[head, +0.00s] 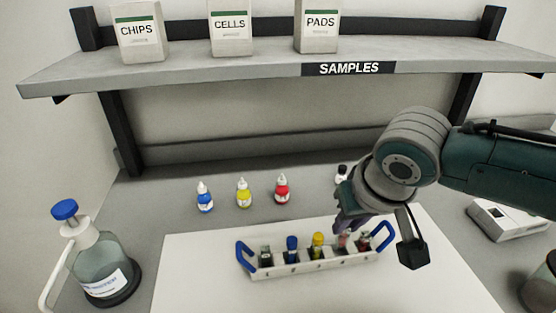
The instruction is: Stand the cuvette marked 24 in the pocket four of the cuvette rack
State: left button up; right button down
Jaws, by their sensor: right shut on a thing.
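The cuvette rack (312,268) is a pale block with blue end handles, standing on a white mat. Cuvettes with a dark cap (266,253), a blue cap (292,244) and a yellow cap (318,241) stand in its pockets from the left. My right gripper (345,230) points down over the right part of the rack, shut on a pinkish cuvette (342,242) at about pocket four. Whether that cuvette is fully seated I cannot tell. Another reddish cuvette (363,243) shows just right of it. The mark 24 is not legible on any cuvette. My left gripper is out of view.
Blue (204,199), yellow (243,195) and red (282,191) dropper bottles stand behind the white mat (200,275). A pump bottle (98,265) is at left, a white device (508,220) at right. A shelf (250,60) overhangs the back. The mat left of the rack is clear.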

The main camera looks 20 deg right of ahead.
aim_at(345, 236)
jog(key=shift+f, duration=0.15)
jog(key=shift+f+b, duration=0.3)
jog(key=shift+f, duration=0.1)
jog(key=shift+f+b, duration=0.55)
jog(key=shift+f, duration=0.4)
jog(key=shift+f, duration=0.2)
dwell(0.5)
jog(key=c, duration=0.7)
grip_release()
jog(key=shift+c, duration=0.2)
